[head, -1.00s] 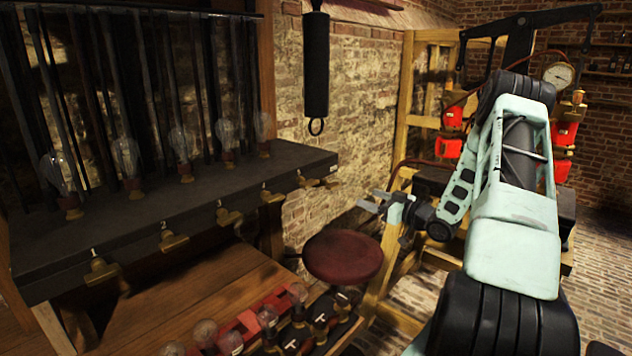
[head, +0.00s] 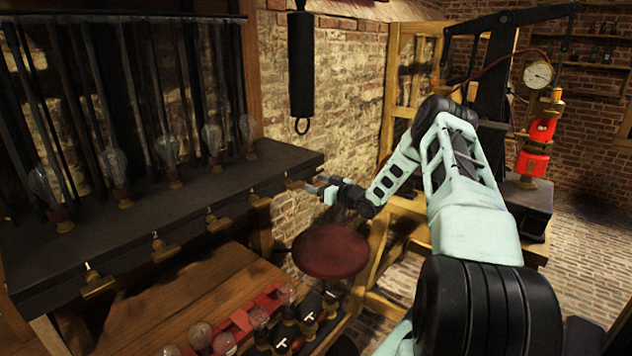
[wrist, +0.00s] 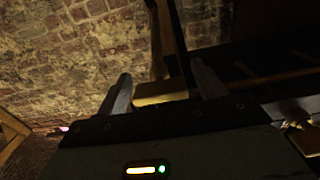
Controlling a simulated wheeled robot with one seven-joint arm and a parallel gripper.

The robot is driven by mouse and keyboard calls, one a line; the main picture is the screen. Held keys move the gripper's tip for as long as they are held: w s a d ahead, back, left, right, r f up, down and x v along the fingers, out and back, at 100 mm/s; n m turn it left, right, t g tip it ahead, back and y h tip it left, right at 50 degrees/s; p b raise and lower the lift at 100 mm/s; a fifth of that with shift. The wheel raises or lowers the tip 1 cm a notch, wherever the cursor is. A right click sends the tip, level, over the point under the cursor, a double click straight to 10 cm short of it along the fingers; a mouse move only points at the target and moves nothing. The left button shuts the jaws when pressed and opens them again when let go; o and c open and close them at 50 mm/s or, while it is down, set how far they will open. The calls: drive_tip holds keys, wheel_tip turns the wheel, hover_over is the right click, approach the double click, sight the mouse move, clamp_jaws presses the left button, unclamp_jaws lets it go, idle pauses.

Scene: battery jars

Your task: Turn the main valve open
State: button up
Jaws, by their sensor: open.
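A row of brass valves runs along the front edge of the black bench (head: 40,275), several of them with small number labels. The brass valve (head: 293,182) near the bench's right end is nearest my gripper (head: 312,186). I cannot read a main label on any of them. In the wrist view, my gripper (wrist: 160,75) has its two fingers apart. A brass block (wrist: 160,95) shows between and beyond the fingers; contact cannot be told. Its handle position is unclear. Another brass fitting (wrist: 302,135) is at the right edge.
Glass bulbs (head: 115,165) stand on the bench. A red round stool (head: 330,251) is below my gripper. A wooden table (head: 185,300) with red-based bulbs is in front. A black cylinder (head: 301,65) hangs above. A pressure gauge (head: 537,74) stands at right.

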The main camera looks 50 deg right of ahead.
drive_tip(key=shift+w, duration=0.1)
drive_tip(key=c, duration=1)
